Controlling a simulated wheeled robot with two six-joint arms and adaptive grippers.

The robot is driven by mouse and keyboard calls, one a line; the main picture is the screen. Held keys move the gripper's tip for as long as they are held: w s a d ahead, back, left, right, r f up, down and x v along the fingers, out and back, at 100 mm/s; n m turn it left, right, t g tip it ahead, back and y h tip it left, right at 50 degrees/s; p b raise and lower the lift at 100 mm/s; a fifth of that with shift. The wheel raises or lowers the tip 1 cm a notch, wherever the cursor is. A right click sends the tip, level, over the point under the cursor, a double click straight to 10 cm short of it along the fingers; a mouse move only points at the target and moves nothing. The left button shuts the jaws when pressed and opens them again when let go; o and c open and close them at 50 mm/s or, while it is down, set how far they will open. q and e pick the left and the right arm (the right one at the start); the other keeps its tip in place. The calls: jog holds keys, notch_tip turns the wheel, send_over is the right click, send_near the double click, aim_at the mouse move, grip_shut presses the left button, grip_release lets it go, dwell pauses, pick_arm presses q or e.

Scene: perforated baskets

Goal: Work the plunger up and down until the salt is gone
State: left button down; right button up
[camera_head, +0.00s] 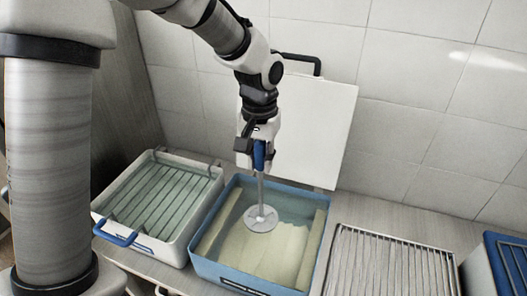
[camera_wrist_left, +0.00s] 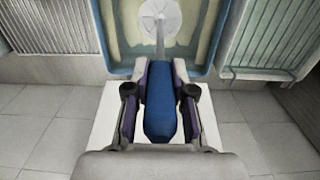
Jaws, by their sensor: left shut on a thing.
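The plunger has a blue handle (camera_head: 259,155), a thin metal rod and a pale perforated disc (camera_head: 261,218). My left gripper (camera_head: 258,143) is shut on the handle and holds the plunger upright over the blue basin (camera_head: 203,262). In the left wrist view my gripper's fingers (camera_wrist_left: 160,95) flank the blue handle (camera_wrist_left: 160,112), with the disc (camera_wrist_left: 160,18) beyond. The disc is inside the basin, at or near the liquid's surface; its exact depth is unclear. Pale yellowish salt (camera_head: 262,250) covers much of the basin bottom. My right gripper is not in view.
A white basin (camera_head: 180,235) with a wire rack and blue-handled basket stands left of the blue basin. A metal drain rack (camera_head: 385,262) lies to the right, with another blue container (camera_head: 490,262) at the far right. A white board (camera_head: 315,130) leans on the tiled wall behind.

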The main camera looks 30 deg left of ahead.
pick_arm(q)
jog(key=shift+w+f+b, duration=0.2)
jog(key=shift+f+b, duration=3.75)
jog(key=shift+f, duration=2.5)
